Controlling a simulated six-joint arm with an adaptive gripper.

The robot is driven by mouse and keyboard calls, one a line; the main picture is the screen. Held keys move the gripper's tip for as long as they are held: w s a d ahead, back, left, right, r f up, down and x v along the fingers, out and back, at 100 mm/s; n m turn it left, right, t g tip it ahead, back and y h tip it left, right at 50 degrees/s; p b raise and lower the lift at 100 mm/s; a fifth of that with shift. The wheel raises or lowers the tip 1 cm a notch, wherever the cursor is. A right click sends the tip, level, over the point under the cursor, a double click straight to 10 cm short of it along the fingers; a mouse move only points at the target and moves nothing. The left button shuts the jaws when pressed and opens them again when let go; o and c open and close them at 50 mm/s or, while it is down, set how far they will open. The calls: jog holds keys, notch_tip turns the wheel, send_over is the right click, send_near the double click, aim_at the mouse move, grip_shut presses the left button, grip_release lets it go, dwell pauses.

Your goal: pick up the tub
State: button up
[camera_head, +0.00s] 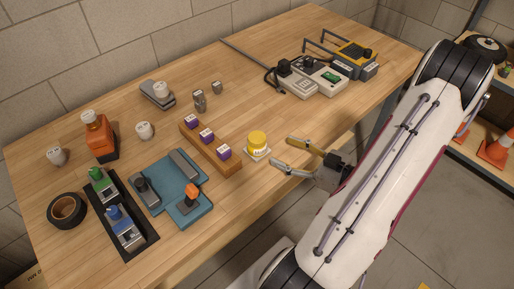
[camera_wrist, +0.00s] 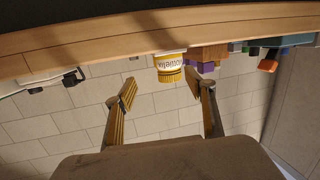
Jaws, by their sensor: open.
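The tub (camera_head: 257,143) has a yellow lid and a pale label band, and stands upright on a small light square pad near the table's front edge. In the wrist view, the tub (camera_wrist: 168,66) hangs upside down in the picture, ahead of and between my fingertips. My gripper (camera_head: 282,153) is open and empty, just right of the tub, with its fingers pointing toward it. In the wrist view, my gripper (camera_wrist: 160,84) shows a clear gap between its two fingers. No contact with the tub shows.
A wooden rail (camera_head: 209,148) with several purple-and-white blocks stands just left of the tub. A teal tray (camera_head: 172,207) and a black holder (camera_head: 127,238) lie farther left. Grey devices (camera_head: 306,76) sit at the back right. The table (camera_head: 243,112) behind the tub is clear.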

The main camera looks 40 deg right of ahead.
aim_at(264, 144)
jog(key=shift+s+a+r+m+t+y, duration=0.15)
jog(key=shift+s+a+t, duration=0.25)
jog(key=shift+a+t, duration=0.1)
jog(key=shift+s+a+r+m+t+y, duration=0.15)
jog(key=shift+s+a+t, duration=0.25)
jog(key=shift+a, duration=0.05)
jog(key=shift+w, duration=0.1)
jog(key=shift+x, duration=1.25)
jog(key=shift+d+x, duration=0.1)
jog(key=shift+x, duration=1.15)
jog(key=shift+d+x, duration=0.15)
jog(key=shift+x, duration=1.15)
jog(key=shift+r, duration=0.1)
jog(key=c, duration=1.2)
